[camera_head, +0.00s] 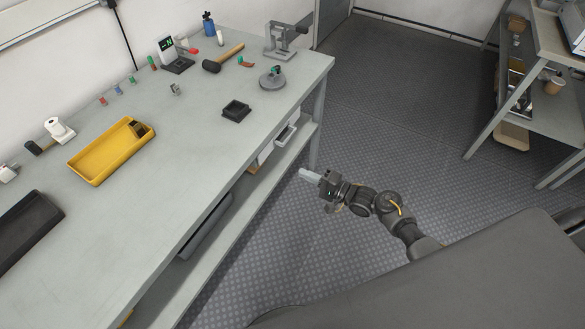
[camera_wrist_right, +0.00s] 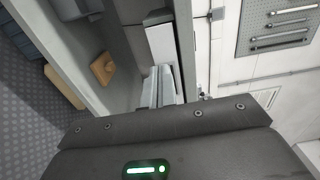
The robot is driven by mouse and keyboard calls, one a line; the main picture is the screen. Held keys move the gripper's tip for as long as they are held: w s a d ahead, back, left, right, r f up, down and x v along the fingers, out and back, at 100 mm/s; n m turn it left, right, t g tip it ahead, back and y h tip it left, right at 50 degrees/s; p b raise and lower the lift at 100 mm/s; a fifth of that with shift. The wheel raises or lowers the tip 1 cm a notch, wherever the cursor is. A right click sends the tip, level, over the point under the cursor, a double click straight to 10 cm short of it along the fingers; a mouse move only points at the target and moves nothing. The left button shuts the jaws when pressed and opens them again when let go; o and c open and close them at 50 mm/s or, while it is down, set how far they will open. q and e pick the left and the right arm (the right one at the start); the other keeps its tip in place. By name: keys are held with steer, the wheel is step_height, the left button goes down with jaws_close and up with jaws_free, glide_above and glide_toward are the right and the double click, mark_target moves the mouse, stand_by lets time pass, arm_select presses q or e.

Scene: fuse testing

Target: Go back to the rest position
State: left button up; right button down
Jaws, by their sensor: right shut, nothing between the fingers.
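My right gripper (camera_head: 310,175) shows in the head view over the dark floor, beside the right end of the workbench (camera_head: 150,215). It is shut and empty, and apart from the bench. My right arm reaches in from the lower right. My left gripper is not in view.
On the bench are a yellow tray (camera_head: 88,169), a black tray (camera_head: 22,232), a small black box (camera_head: 236,110), a hammer (camera_head: 223,58) and several small fuses. A shelf (camera_head: 560,110) stands at the right. The floor (camera_head: 400,105) between is clear.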

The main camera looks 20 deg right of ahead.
steer(key=shift+s+d, duration=0.4)
steer(key=shift+s, duration=0.1)
